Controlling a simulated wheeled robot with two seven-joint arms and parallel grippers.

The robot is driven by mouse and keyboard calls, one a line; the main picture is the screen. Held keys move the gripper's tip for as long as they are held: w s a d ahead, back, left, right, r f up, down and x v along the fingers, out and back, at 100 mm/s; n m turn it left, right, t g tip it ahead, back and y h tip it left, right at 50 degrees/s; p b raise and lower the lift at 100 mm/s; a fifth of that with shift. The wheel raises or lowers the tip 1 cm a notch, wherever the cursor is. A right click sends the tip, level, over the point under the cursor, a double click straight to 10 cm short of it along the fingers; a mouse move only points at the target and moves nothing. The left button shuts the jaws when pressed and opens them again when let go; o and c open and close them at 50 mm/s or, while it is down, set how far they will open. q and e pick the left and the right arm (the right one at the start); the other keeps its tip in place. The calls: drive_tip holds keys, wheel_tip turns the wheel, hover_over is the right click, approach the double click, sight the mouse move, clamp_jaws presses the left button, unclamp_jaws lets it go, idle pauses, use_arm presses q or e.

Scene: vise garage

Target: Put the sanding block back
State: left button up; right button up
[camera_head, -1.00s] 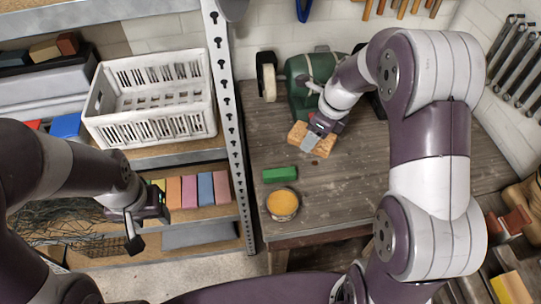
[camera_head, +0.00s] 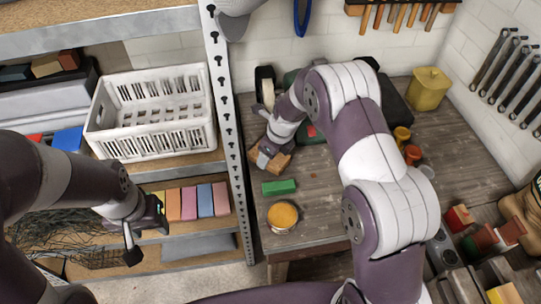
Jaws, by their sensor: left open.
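My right gripper (camera_head: 265,157) is over the bench and appears shut on a tan-orange block (camera_head: 281,163), which shows on both sides of the fingers. Whether the block touches the bench is unclear. A green block (camera_head: 279,187) lies on the bench just in front of it. My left gripper (camera_head: 143,230) is open and empty, in front of the lower shelf at left. A row of coloured blocks (camera_head: 189,204) stands on that shelf, partly hidden by the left gripper. I cannot tell from looks which block is the sanding block.
A round tin with orange contents (camera_head: 283,214) stands near the bench's front edge. A white crate (camera_head: 150,140) sits on the shelf above the coloured blocks. A perforated shelf post (camera_head: 232,150) separates shelf and bench. A yellow canister (camera_head: 428,89) stands at the back right.

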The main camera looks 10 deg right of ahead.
sight(279, 160)
drive_tip(key=shift+x, duration=1)
drive_tip(key=shift+s+d+f, duration=0.15)
drive_tip(key=shift+d, duration=0.05)
drive_tip(key=o, duration=0.9)
drive_tip(key=shift+o, duration=0.2)
drive_tip(key=v, duration=1.2)
drive_tip(key=s+d+r+n+h, duration=0.1)
drive_tip(key=s+d+n, duration=0.1)
drive_tip(key=s+n, duration=0.8)
drive_tip(key=s+d+r+n+h, duration=0.1)
drive_tip(key=s+d+n, duration=0.2)
drive_tip(key=s+n, duration=0.8)
drive_tip(key=n, duration=0.6)
drive_tip(key=shift+g, duration=0.4)
